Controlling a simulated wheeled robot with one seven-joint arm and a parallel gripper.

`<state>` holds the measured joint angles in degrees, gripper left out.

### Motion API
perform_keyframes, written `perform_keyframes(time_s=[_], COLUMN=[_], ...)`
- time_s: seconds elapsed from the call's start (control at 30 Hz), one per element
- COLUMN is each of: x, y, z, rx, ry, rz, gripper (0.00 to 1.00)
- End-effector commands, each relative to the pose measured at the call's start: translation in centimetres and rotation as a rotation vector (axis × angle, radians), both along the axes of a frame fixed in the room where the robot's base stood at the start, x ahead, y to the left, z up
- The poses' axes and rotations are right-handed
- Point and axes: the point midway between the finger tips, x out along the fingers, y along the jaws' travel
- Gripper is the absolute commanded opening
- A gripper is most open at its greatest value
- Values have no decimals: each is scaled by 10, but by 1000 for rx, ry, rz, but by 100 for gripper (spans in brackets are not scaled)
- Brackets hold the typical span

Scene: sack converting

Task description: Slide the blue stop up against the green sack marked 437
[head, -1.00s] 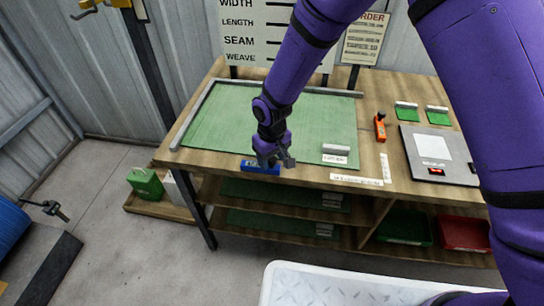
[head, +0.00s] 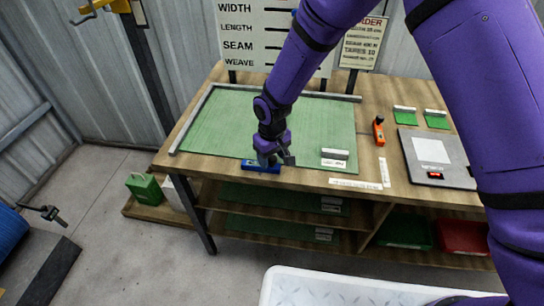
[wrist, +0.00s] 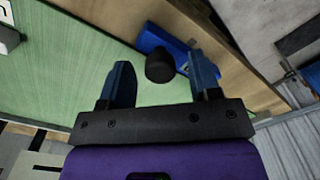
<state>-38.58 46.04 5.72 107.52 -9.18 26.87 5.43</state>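The blue stop (head: 262,167) lies at the front edge of the table; it also shows in the wrist view (wrist: 152,36) with a black round knob (wrist: 160,67). A large flat green sack (head: 255,125) covers the tabletop behind it, with a grey bar and white label at its right front corner. I cannot read 437 on any label. My gripper (wrist: 160,62) is open just above the stop; the knob shows between its two fingers, apart from both. In the head view my gripper (head: 273,155) partly hides the stop.
A grey rail (head: 191,124) borders the sack's left and back. An orange tool (head: 379,131), a scale (head: 437,175) and two small green swatches lie on the right. Shelves below hold green sheets and a red bin (head: 463,237).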

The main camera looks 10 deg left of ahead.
Motion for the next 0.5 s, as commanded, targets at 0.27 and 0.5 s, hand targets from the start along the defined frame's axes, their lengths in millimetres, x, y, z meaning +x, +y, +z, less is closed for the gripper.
perform_keyframes(time_s=[0.27,0.5], x=[0,0], y=[0,0], z=[2,33], rx=[0,2], ry=[0,-2], rz=[0,0], gripper=[57,57])
